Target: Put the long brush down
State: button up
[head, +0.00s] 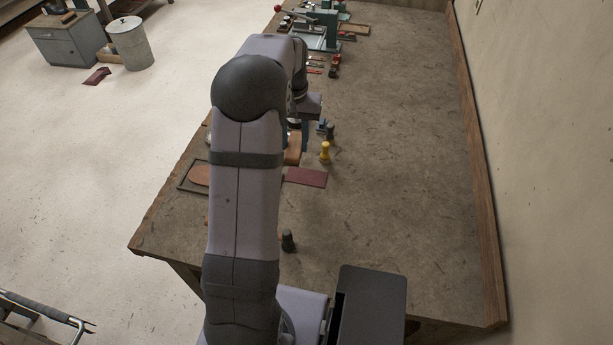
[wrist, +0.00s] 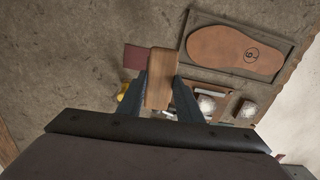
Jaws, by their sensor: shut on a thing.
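My gripper (wrist: 160,97) is shut on the long brush (wrist: 161,75), seen in the wrist view as a wooden block between the two dark fingers. In the head view, part of the brush's brown wood (head: 293,149) shows beside my arm, and the arm hides most of the gripper. A dark red mat (wrist: 137,57) lies near the far end of the brush in the wrist view; it also shows in the head view (head: 306,177). I cannot tell whether the brush touches the bench.
A tray (wrist: 192,22) holds a tan sole (wrist: 236,54) marked 6. White-topped items (wrist: 247,109) sit close to the gripper's right. A yellow-handled tool (head: 325,151) and a dark knob-shaped item (head: 288,241) stand on the workbench (head: 410,160). Its right half is clear.

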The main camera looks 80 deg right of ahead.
jog(key=shift+m, duration=0.4)
jog(key=shift+s+d+f+p, duration=0.1)
jog(key=shift+s+f+p, duration=0.45)
jog(key=shift+f, duration=1.05)
jog(key=shift+s+d+f+p, duration=0.15)
jog(key=shift+s+f+p, duration=0.35)
jog(key=shift+f, duration=1.15)
jog(key=shift+s+d+f+p, duration=0.1)
jog(key=shift+s+f+p, duration=0.4)
jog(key=shift+f, duration=1.1)
jog(key=shift+f, duration=0.15)
jog(key=o, duration=1.2)
notch_tip(320, 180, up, 12)
jog(key=b, duration=0.4)
jog(key=shift+r, duration=0.2)
